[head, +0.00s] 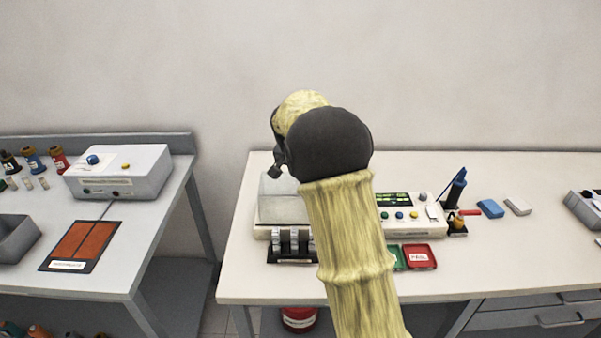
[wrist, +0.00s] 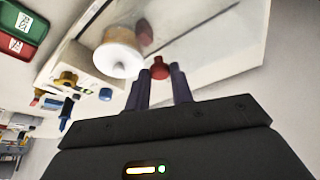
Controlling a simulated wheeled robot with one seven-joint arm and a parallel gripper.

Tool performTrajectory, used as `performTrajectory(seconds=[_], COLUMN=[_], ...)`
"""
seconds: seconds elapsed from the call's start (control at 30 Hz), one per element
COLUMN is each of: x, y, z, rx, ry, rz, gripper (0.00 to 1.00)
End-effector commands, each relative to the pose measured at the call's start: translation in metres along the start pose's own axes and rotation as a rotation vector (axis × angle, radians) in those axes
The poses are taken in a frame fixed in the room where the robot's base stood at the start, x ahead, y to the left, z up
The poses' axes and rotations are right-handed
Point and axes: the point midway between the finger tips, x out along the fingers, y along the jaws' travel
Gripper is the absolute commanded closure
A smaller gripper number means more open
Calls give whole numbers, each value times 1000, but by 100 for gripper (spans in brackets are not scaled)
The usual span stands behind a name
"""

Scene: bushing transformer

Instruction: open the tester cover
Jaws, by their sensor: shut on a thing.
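The tester (head: 405,222) is a pale unit with a small green-lit display and coloured buttons on the right bench. Its clear, box-like cover (head: 283,208) stands at its left end, partly hidden by my arm; in the wrist view the clear cover (wrist: 215,65) fills the upper right. I cannot tell whether it is slightly raised. My gripper (wrist: 163,76) is shut on a small red knob (wrist: 160,67) at the cover. In the head view the gripper's dark end shows just above the cover, and its fingertips are hard to make out. A white and tan cylindrical part (wrist: 118,50) shows beside the knob.
A black rack (head: 292,257) with grey parts stands in front of the tester. A red tray (head: 420,257) and a green tray (head: 399,260) lie right of my arm. A dark holder with a blue-handled tool (head: 457,190) stands to the right. The bench's front left is clear.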

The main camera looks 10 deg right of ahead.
Motion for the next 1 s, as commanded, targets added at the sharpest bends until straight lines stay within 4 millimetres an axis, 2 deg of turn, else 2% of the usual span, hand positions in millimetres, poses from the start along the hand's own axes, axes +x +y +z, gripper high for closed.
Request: performTrajectory(seconds=[0.03,0.07,0.13,0.17,0.43,0.57,0.77,1.0], x=[-1,-1,-1,-1,-1,-7,-36,-84], y=[0,0,0,0,-1,-1,-1,-1], z=[-1,-1,-1,-1,0,0,0,0], rx=[1,1,1,1,-1,-1,0,-1], ry=[4,4,3,3,1,2,4,5], rz=[-1,-1,-1,-1,-1,-1,-3,-4], gripper=[100,71,58,55,55,55,55,55])
